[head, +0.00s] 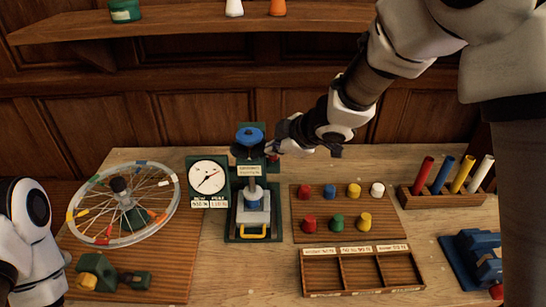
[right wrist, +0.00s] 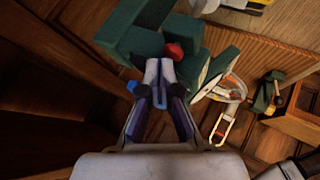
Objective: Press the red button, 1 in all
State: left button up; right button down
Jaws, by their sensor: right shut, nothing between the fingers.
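The red button (right wrist: 174,51) sits on the dark green press in the right wrist view, just beyond my fingertips. In the head view a small bit of red (head: 273,156) shows at the press's right side, partly covered by my gripper. The green press (head: 232,222) has a blue top knob and stands in the middle of the table. My right gripper (head: 275,149) is shut and empty beside the press's upper right; it also shows in the right wrist view (right wrist: 159,66). Whether its tips touch the button I cannot tell. My left gripper is out of view.
A dial gauge (head: 208,178) stands left of the press, then a spoked wheel (head: 133,235). Right are a board of coloured pegs (head: 322,222), an empty divided tray (head: 344,292) and a rack of coloured cylinders (head: 427,201). A shelf (head: 180,24) hangs behind.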

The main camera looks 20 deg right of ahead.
aim_at(274, 157)
jog(key=shift+s+f+b, duration=0.35)
jog(key=shift+f+b, duration=0.2)
jog(key=shift+f, duration=0.3)
dwell(0.9)
jog(key=shift+r, duration=0.1)
jog(key=shift+w+r+p, duration=0.2)
jog(key=shift+r+p, duration=0.3)
jog(key=shift+p, duration=0.2)
jog(key=shift+w+d+r+p, duration=0.1)
jog(key=shift+w+r+p, duration=0.3)
jog(key=shift+p, duration=0.1)
jog(key=shift+s, duration=0.1)
jog(key=shift+r, duration=0.1)
notch_tip(274, 157, up, 5)
jog(key=p, duration=0.5)
jog(key=shift+r, duration=0.1)
